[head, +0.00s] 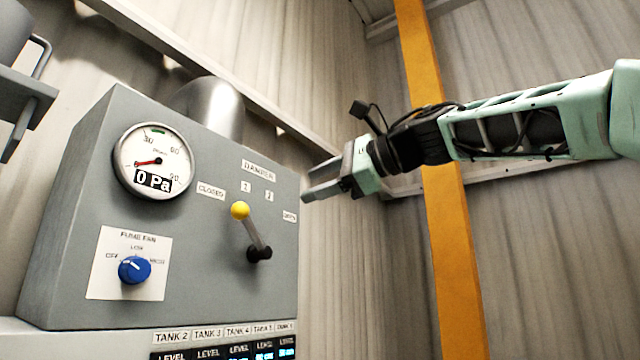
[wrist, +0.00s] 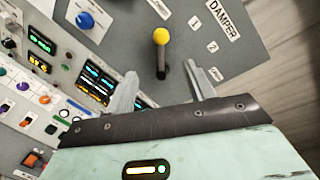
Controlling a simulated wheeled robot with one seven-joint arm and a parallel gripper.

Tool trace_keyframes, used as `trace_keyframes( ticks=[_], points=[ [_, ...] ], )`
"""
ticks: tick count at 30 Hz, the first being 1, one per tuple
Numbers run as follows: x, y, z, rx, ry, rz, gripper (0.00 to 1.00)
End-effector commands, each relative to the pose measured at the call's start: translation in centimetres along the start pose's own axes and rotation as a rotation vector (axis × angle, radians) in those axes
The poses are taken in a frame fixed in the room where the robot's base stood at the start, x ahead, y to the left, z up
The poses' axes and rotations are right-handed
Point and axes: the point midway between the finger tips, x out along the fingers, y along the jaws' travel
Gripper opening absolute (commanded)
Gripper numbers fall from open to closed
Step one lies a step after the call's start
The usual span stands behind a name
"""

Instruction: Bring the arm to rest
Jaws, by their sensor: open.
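My arm (head: 540,125) reaches in from the right in the head view, held out in the air. My gripper (head: 322,180) is at its end, pointing left toward the grey control box (head: 90,230). In the wrist view my gripper (wrist: 160,90) shows two fingers spread apart with nothing between them. The damper lever (head: 255,232) has a yellow knob and leans up and left toward the CLOSED label. In the wrist view the yellow knob (wrist: 161,36) lies beyond the fingertips, apart from them.
The box carries a round gauge (head: 154,160) reading 0 Pa and a blue fume fan knob (head: 134,269). Level displays (head: 240,352) sit below. A metal duct (head: 210,105) rises behind the box. An orange post (head: 440,220) stands behind my arm.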

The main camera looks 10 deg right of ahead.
Motion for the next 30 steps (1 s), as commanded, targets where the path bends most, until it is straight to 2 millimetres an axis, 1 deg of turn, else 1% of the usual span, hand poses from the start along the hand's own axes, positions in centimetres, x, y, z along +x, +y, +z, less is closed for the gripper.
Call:
trace_keyframes(
  ticks=[14, 17, 20, 23, 24, 26, 27, 29, 30],
  points=[
    [0.1, 0.0, 0.0, 0.0, 0.0, 0.0, 0.54],
    [0.4, 0.1, 0.2, 0.045, -0.015, -0.007, 0.54],
    [1.4, 0.5, 0.5, 0.213, -0.063, -0.032, 0.54],
    [3.1, 1.3, 0.7, 0.516, -0.128, -0.071, 0.54],
    [3.9, 1.8, 0.6, 0.664, -0.15, -0.087, 0.54],
    [4.9, 2.7, 0.0, 0.894, -0.173, -0.114, 0.54],
    [5.5, 3.5, -0.6, 1.048, -0.181, -0.131, 0.54],
    [6.3, 4.9, -1.6, 1.279, -0.18, -0.16, 0.54],
    [6.9, 6.1, -2.5, 1.434, -0.172, -0.182, 0.54]
  ],
)
